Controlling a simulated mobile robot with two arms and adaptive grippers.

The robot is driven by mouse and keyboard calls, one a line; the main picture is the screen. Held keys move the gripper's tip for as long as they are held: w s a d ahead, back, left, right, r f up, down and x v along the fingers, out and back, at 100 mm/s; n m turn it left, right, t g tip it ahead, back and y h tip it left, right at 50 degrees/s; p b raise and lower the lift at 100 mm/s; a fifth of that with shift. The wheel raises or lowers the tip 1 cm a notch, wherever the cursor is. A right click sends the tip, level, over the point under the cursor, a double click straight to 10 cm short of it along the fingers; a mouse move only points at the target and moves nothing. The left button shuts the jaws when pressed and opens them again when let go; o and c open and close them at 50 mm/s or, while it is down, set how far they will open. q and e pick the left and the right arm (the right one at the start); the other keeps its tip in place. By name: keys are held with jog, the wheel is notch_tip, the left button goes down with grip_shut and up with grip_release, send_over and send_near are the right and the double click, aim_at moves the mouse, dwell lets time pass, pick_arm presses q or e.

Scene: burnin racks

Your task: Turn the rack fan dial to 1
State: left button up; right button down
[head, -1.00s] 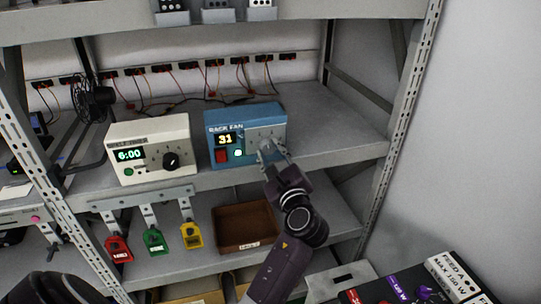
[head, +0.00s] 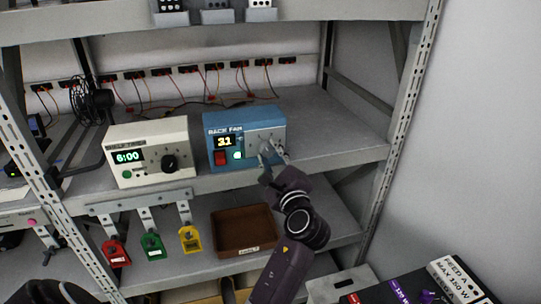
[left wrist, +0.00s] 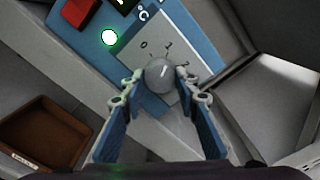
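The rack fan unit (head: 222,122) is a blue box on the shelf, with a display reading 31, a red switch and a lit green lamp. Its grey round dial (left wrist: 160,75) shows in the left wrist view, with marks 0, 1 and 2 around it. The dial's pale pointer line points up, close to the 1. My left gripper (head: 273,152) is at the dial, its fingers (left wrist: 160,82) on either side of the knob. They look apart, with a small gap at the knob's edges; contact is hard to judge. My right gripper is not in view.
A cream timer box (head: 150,152) reading 6:00 stands left of the fan unit. Red, green and yellow tags (head: 153,244) hang below the shelf edge. A brown tray (head: 243,247) sits on the lower shelf. The shelf right of the unit is clear.

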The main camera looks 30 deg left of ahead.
pick_arm(q)
jog(key=o, duration=0.4)
jog(key=shift+o, duration=0.2)
notch_tip(320, 180, up, 10)
jog(key=shift+f, duration=0.1)
jog(key=shift+o, duration=0.2)
